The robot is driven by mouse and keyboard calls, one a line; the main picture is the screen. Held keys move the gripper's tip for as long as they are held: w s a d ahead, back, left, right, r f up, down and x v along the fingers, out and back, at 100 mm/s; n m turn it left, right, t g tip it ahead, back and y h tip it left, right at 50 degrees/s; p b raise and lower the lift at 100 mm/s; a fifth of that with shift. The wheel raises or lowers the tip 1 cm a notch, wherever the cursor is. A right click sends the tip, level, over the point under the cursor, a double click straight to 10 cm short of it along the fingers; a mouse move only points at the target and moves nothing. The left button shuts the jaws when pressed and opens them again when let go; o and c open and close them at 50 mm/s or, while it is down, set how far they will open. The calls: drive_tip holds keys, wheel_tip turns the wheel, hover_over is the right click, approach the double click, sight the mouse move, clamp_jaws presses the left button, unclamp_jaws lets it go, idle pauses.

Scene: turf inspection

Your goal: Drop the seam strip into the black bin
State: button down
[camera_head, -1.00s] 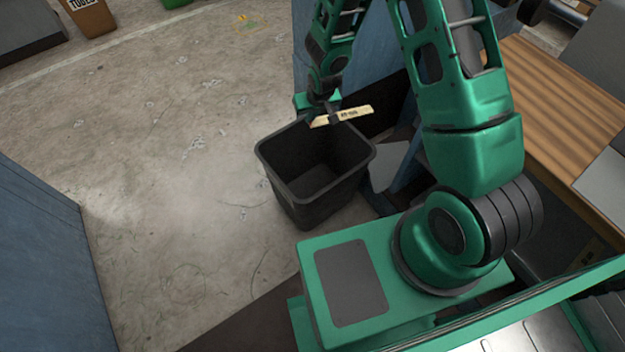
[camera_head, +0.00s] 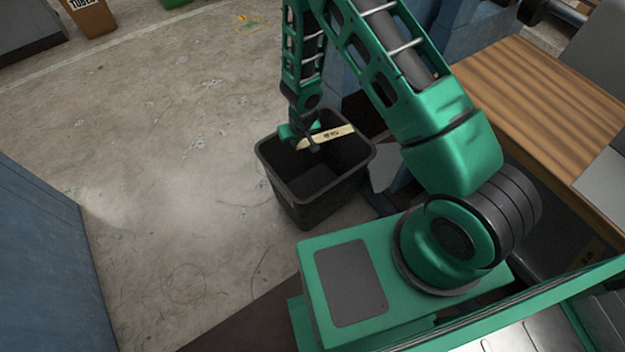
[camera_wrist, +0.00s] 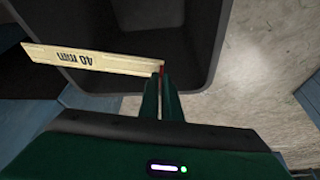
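The seam strip (camera_head: 333,135) is a flat, pale cream piece with dark lettering. The black bin (camera_head: 318,203) stands upright on the floor. Gripper and strip are over the bin's opening, near its back rim. In the wrist view the bin (camera_wrist: 190,40) lies below the strip.
A wooden table (camera_head: 530,100) stands to the right. A blue panel (camera_head: 45,250) is at the left edge. Brown and green containers stand at the back left. The concrete floor (camera_head: 150,170) left of the bin is clear.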

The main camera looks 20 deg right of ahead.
drive_tip(key=shift+f, duration=0.4)
drive_tip(key=c, duration=1.9)
unclamp_jaws()
drive_tip(key=v, duration=1)
drive_tip(key=shift+r, duration=0.4)
drive_tip(key=shift+s, duration=0.15)
